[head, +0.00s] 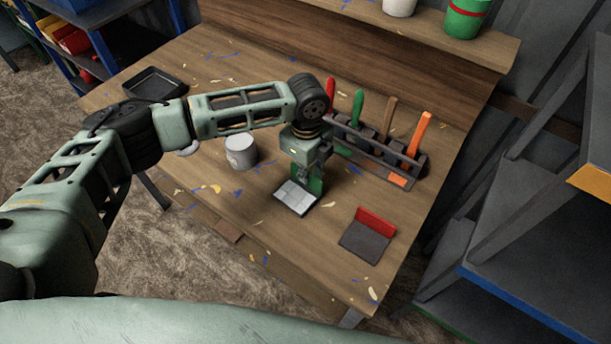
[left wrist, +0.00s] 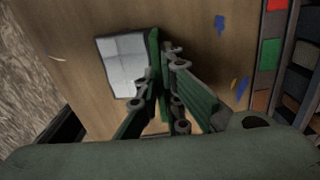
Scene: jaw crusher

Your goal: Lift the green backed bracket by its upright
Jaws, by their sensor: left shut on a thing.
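The green backed bracket (head: 294,197) is near the middle of the wooden table, with a light grey tiled base plate and a green upright at its back. My left gripper (head: 306,174) points down at the upright and is shut on it. In the left wrist view the bracket's pale plate (left wrist: 122,65) lies left of my left gripper (left wrist: 164,60), whose fingers close around the green upright's edge. The fingers hide part of the upright. I cannot tell whether the base touches the table. My right gripper is in neither view.
A red backed bracket (head: 366,240) with a dark base sits to the right. A rack (head: 375,150) with several coloured handles stands behind. A light grey can (head: 241,151) is to the left, and a black tray (head: 154,84) lies at the far left. The table's front has free room.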

